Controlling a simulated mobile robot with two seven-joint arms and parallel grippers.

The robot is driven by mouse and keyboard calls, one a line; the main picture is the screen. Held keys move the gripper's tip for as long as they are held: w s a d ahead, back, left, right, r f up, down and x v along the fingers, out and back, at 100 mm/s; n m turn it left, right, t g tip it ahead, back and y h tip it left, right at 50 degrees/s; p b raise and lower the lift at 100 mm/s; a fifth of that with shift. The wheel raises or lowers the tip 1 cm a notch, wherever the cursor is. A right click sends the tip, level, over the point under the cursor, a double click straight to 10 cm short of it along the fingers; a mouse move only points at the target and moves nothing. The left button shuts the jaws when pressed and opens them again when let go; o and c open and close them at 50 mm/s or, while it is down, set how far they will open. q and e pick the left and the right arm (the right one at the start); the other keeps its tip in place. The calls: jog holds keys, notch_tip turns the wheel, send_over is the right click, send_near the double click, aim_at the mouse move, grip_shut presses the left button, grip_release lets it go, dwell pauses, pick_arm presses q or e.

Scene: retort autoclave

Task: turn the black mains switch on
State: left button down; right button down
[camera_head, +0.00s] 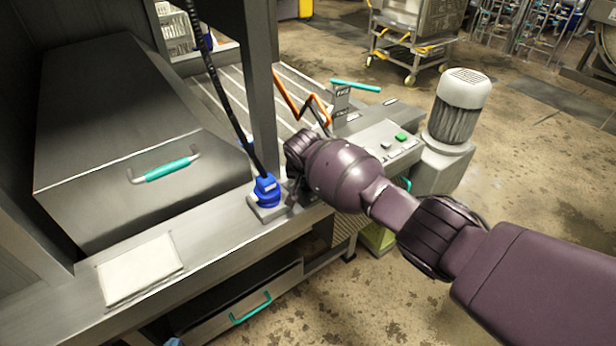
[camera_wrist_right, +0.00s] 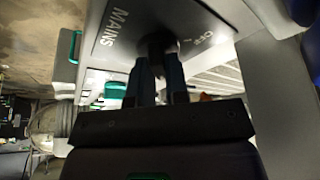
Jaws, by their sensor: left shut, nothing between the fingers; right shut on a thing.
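The black mains switch (camera_wrist_right: 157,43) sits on a grey panel in the right wrist view, between the words MAINS and OFF. My right gripper (camera_wrist_right: 158,70) is shut on the switch, with a finger on each side of it. Its exact turned position is hard to read, because the fingers and shadow cover part of it. In the head view my right arm reaches in from the right, and its wrist hides the right fingers and the switch. Only a small tip of my left gripper (camera_head: 174,342) shows at the bottom edge, shut and empty, well away from the switch.
A blue plug (camera_head: 266,190) with a black cable stands close left of my right wrist. A grey box with a teal handle (camera_head: 165,170) and a white cloth (camera_head: 140,269) lie on the bench. A control panel with a green button (camera_head: 401,137) and a motor (camera_head: 459,107) stand beyond.

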jog(key=shift+s+f, duration=0.2)
jog(key=shift+f, duration=0.15)
jog(key=c, duration=1.1)
grip_release()
jog(key=shift+w+d, duration=0.1)
jog(key=shift+d, duration=0.05)
jog(key=shift+w+r, duration=0.1)
jog(key=shift+r, duration=0.1)
jog(key=p+v, duration=0.3)
jog(key=v, duration=0.7)
jog(key=shift+r+p, duration=0.35)
jog(key=shift+r, duration=0.05)
